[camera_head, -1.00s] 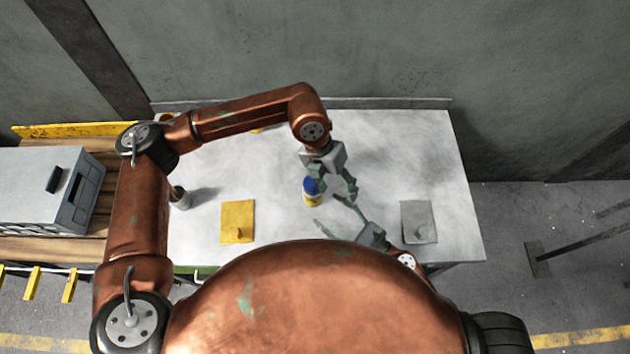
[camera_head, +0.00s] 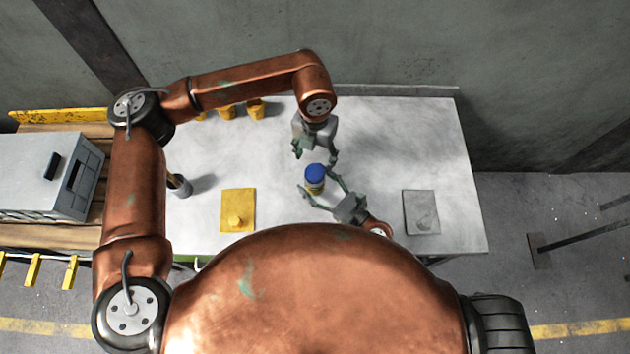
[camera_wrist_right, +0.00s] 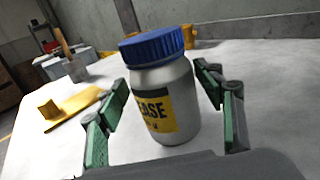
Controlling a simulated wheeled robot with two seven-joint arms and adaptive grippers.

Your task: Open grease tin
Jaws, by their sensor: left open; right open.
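The grease tin (camera_head: 314,186) stands upright on the table, with its blue lid (camera_head: 314,172) on. In the right wrist view the tin (camera_wrist_right: 163,97) is white with a yellow and black label, and its blue lid (camera_wrist_right: 152,47) is on top. My right gripper (camera_head: 320,192) is open, its fingers on either side of the tin's body; in the wrist view the fingers (camera_wrist_right: 163,115) show gaps to the tin. My left gripper (camera_head: 316,155) is open and points down just behind and above the lid, apart from it as far as I can see.
A yellow plate (camera_head: 238,213) with a knob lies left of the tin, and a grey plate (camera_head: 420,213) lies right. Several yellow cups (camera_head: 256,109) stand at the back. A cup with brushes (camera_head: 179,186) stands at the left edge. A grey toolbox (camera_head: 45,175) is further left.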

